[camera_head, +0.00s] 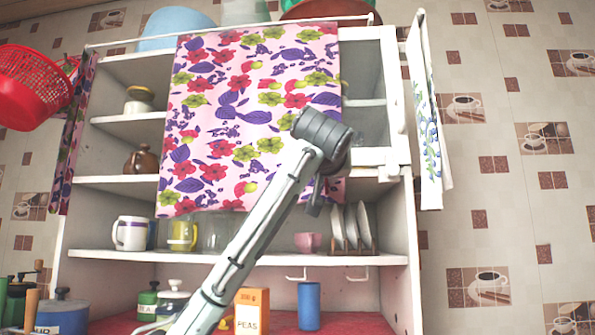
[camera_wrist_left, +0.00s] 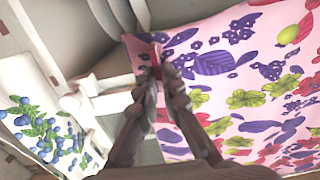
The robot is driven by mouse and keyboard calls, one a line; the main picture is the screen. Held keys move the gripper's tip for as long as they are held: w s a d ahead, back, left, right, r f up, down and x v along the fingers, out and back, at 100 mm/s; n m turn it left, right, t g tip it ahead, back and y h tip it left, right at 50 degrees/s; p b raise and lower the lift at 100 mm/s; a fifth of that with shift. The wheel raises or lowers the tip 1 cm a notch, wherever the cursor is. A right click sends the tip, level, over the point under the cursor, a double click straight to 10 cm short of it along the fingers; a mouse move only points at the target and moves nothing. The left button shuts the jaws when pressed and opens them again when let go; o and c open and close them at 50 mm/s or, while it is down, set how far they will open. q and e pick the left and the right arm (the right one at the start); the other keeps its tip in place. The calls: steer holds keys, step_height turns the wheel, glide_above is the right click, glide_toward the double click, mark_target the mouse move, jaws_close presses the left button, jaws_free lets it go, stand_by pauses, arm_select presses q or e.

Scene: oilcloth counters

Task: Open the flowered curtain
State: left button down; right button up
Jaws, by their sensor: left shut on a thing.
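The pink curtain with red, purple and green flowers (camera_head: 230,110) hangs from a white rail across the middle of the shelf unit. It covers much of the upper shelves, and its right edge is near the right-hand upright. The left wrist view shows this curtain (camera_wrist_left: 235,95) filling the right side. My left gripper (camera_wrist_left: 160,78) is shut on the curtain's edge, with pinched cloth between its fingertips. In the head view my left arm reaches up from below to the curtain's right edge, and its wrist hides the fingertips. My right gripper is not in view.
A narrow gathered flowered cloth (camera_head: 75,135) hangs at the left side. A white towel with blue flowers (camera_head: 428,125) hangs at the right. Mugs, plates (camera_head: 355,227) and jars stand on the shelves. A red basket (camera_head: 35,85) is at upper left.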

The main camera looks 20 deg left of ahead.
arm_select(q)
steer(key=shift+w+d, duration=0.2)
steer(key=shift+d, duration=0.6)
steer(key=shift+w+d, duration=0.2)
steer(key=shift+d, duration=0.6)
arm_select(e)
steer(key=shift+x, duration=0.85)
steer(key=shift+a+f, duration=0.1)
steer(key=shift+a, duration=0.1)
arm_select(q)
steer(key=c, duration=1.7)
jaws_free()
steer(key=shift+s, duration=0.1)
glide_toward(342, 180)
steer(key=v, duration=0.6)
steer(key=shift+r, duration=0.1)
